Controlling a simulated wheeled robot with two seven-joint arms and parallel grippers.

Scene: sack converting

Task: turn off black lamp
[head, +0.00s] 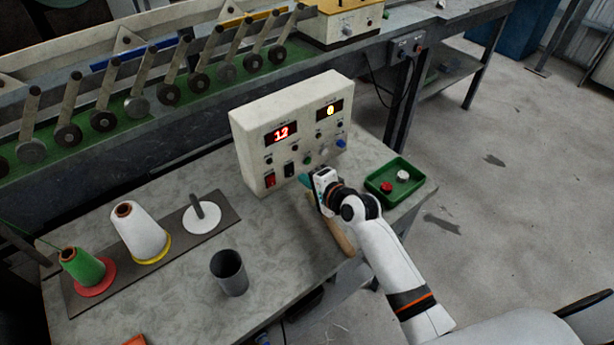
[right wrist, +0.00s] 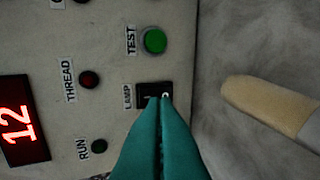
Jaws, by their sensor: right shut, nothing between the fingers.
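The black lamp switch (right wrist: 147,90), labelled LAMP, sits on the face of the pale control box (head: 250,140). It also shows in the head view as a small black rocker (head: 289,170) low on the box. My right gripper (right wrist: 161,102) has its teal fingers shut and empty, with the tips over the switch's near edge and hiding part of it. I cannot tell whether they touch it. In the head view the right gripper (head: 304,180) is just in front of the box's lower right part. My left gripper is not in view.
A red switch (head: 270,180) is left of the lamp switch; a green TEST button (right wrist: 155,41) is beside it. A wooden-coloured rod (head: 341,236) lies below my gripper. A green tray (head: 376,185), grey cup (head: 229,273) and thread cones (head: 141,232) stand on the table.

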